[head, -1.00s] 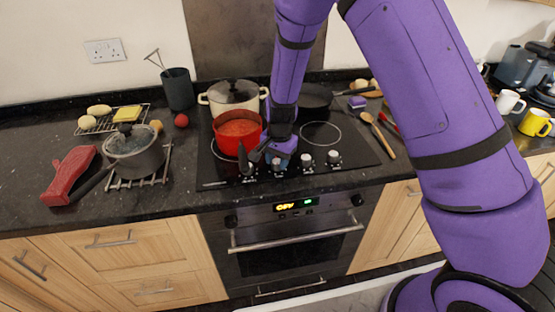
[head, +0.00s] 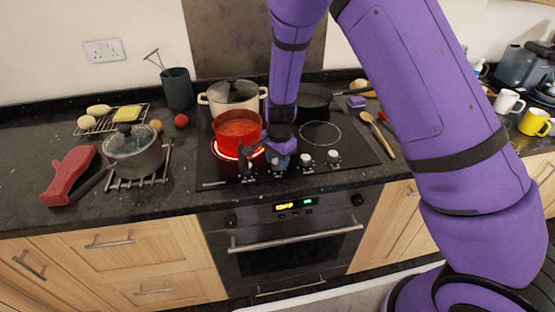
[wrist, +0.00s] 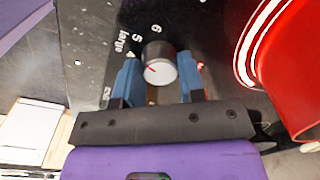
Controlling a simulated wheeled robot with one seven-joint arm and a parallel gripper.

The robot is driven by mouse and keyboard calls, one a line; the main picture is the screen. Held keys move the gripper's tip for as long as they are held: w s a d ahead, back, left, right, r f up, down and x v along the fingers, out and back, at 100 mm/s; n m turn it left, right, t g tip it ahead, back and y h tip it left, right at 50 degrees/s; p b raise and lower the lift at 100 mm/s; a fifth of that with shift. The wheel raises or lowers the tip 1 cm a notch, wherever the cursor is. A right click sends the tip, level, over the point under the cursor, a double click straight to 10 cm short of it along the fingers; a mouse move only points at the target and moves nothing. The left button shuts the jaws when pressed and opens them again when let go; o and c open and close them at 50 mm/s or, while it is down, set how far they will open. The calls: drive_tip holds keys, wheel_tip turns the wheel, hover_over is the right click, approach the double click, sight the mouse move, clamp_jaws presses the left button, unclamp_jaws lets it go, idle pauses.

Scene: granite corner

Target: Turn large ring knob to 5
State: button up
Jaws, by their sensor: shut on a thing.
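The large ring knob (wrist: 160,66) has a white face and a dark body in the wrist view. Its red mark points left and slightly up, roughly toward the printed 4. The label "large" (wrist: 123,40) and the numbers 4, 5 and 6 are printed beside it. My gripper (wrist: 160,78) is shut on this knob, with one blue finger on each side. In the head view my gripper (head: 279,160) is down at the hob's front control row and hides the knob.
A red pot (head: 237,135) stands close behind my gripper on a glowing ring. A cream pot (head: 233,97) and a dark pan (head: 313,97) are at the back. A wooden spoon (head: 379,135) lies at right.

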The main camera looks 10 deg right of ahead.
drive_tip(key=o, duration=0.9)
drive_tip(key=shift+r, duration=0.1)
drive_tip(key=r, duration=1)
drive_tip(key=shift+s+d+r, duration=0.1)
drive_tip(key=shift+s+r, duration=0.1)
drive_tip(key=shift+r, duration=0.15)
